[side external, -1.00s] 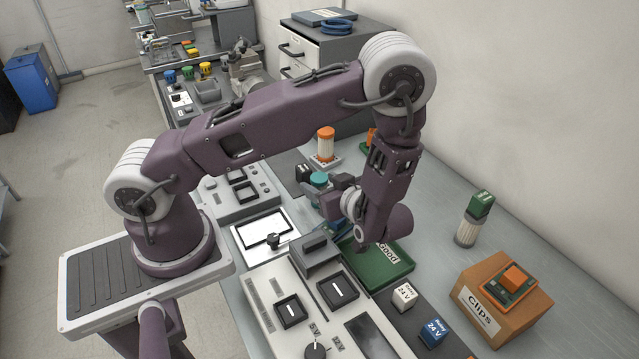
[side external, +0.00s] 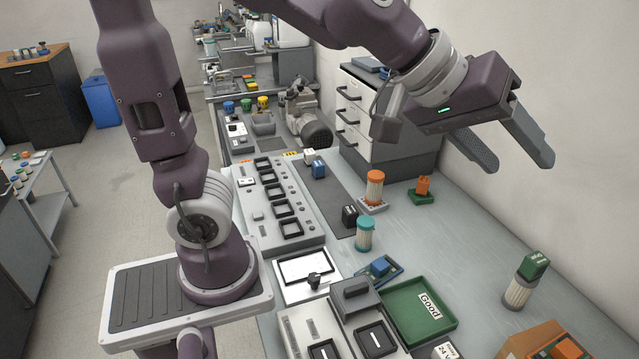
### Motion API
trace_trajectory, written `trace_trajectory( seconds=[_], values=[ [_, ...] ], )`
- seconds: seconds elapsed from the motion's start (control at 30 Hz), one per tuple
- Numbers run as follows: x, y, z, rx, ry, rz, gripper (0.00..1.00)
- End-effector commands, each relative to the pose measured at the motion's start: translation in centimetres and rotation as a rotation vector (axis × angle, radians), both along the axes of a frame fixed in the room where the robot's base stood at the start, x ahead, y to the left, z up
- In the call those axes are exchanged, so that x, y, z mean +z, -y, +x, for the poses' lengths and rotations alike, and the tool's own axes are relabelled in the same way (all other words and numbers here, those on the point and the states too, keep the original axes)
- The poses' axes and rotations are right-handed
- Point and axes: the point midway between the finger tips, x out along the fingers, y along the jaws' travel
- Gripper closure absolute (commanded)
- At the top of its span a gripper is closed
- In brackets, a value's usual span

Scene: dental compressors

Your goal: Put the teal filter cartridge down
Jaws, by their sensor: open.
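The teal filter cartridge (side external: 365,234), with a teal cap and a pale ribbed body, stands upright on the bench. It is next to a small black block and in front of the orange-capped cartridge (side external: 374,188), which stands in a grey holder. My gripper (side external: 518,163) is raised at the upper right, well above and to the right of the teal cartridge. Its two fingers are apart and nothing is between them. The teal cartridge's underside is hidden.
A green tray marked "Good" (side external: 412,310) and a small blue tray (side external: 378,272) holding a blue part lie in front. A green-capped cartridge (side external: 525,280) stands at the right. Grey panels (side external: 278,205) line the left. The bench between the teal and green-capped cartridges is mostly clear.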

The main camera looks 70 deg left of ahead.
Motion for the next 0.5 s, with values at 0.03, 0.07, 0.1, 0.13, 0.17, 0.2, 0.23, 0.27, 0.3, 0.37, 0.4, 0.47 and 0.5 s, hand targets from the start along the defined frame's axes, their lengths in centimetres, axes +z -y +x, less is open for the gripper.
trace_trajectory(
  seconds=[0.03,0.07,0.1,0.13,0.17,0.2,0.23,0.27,0.3,0.37,0.4,0.47,0.5],
  values=[
    [0.3,-1.4,-4.6,-0.098,-0.005,0.094,0.45],
    [-0.4,-2.3,-7.5,-0.152,-0.031,0.167,0.45],
    [-1.6,-3.9,-11.0,-0.204,-0.072,0.264,0.45],
    [-2.6,-5.2,-13.2,-0.228,-0.105,0.329,0.45],
    [-3.4,-6.4,-15.1,-0.242,-0.137,0.386,0.45],
    [-4.4,-7.8,-17.1,-0.251,-0.176,0.448,0.45],
    [-5.0,-8.7,-18.3,-0.253,-0.200,0.485,0.45],
    [-5.4,-9.4,-19.2,-0.253,-0.221,0.514,0.45],
    [-5.9,-10.1,-20.1,-0.253,-0.243,0.540,0.45],
    [-6.2,-10.7,-20.8,-0.252,-0.260,0.562,0.45],
    [-6.3,-10.8,-20.9,-0.252,-0.264,0.567,0.45],
    [-6.3,-10.8,-20.9,-0.254,-0.265,0.567,0.45],
    [-6.3,-10.8,-20.9,-0.254,-0.265,0.567,0.45]
  ],
)
